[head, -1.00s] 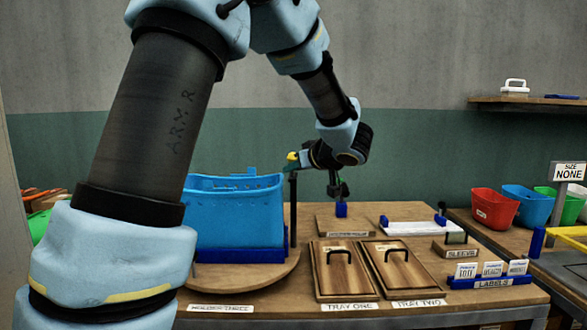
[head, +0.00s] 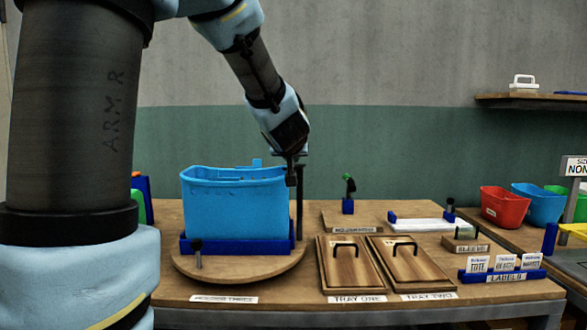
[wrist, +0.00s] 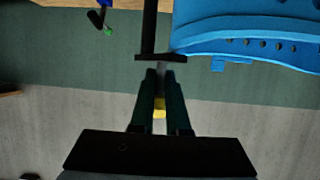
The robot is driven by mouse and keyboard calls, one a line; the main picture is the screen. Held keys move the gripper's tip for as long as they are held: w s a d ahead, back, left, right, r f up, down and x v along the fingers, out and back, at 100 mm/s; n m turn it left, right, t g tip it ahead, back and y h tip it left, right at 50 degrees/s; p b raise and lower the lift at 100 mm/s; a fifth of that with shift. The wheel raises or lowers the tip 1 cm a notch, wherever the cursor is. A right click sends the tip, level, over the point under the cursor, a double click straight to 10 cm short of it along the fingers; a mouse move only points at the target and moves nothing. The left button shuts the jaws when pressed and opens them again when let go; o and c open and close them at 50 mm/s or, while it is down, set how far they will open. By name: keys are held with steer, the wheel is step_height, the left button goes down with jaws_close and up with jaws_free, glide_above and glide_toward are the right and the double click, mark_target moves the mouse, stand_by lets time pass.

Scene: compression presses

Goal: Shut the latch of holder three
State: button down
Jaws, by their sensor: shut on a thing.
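Holder three (head: 190,245) is a blue cradle on a round wooden base, with a blue bin (head: 235,208) seated in it. Its latch (head: 299,205) shows as a dark upright post at the bin's right side. In the wrist view the post (wrist: 149,28) ends in a dark crosspiece at the fingertips. My gripper (head: 291,178) points down beside the bin's right rim, at the top of the post. In the wrist view my gripper (wrist: 160,75) is closed around a small grey piece, with yellow behind it. The fingers hide most of what they grip.
Two wooden tray lids (head: 350,265) with black handles lie right of the holder. A label rack (head: 503,274) and a white pad (head: 428,225) stand farther right. Red (head: 502,206) and blue bins sit on the side table. The space above the trays is clear.

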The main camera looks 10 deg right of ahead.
steer(key=shift+w+d+m+h+b, duration=0.15)
steer(key=shift+m+h+b, duration=0.85)
steer(key=shift+b, duration=2.5)
steer(key=shift+w+b, duration=0.1)
steer(key=shift+b, duration=0.65)
steer(key=b, duration=0.2)
steer(key=h+b, duration=0.1)
steer(key=b, duration=0.2)
steer(key=shift+w+f+m+g+b, duration=0.2)
steer(key=shift+m+g+b, duration=0.1)
steer(key=shift+g+b, duration=0.1)
steer(key=shift+b, duration=0.9)
steer(key=b, duration=0.3)
steer(key=shift+a+m+h, duration=0.25)
steer(key=shift+m+h, duration=0.15)
steer(key=shift+a+r+g+b, duration=0.1)
steer(key=shift+g+b, duration=0.2)
steer(key=shift+b, duration=0.4)
steer(key=shift+a+r, duration=0.1)
steer(key=shift+r, duration=0.25)
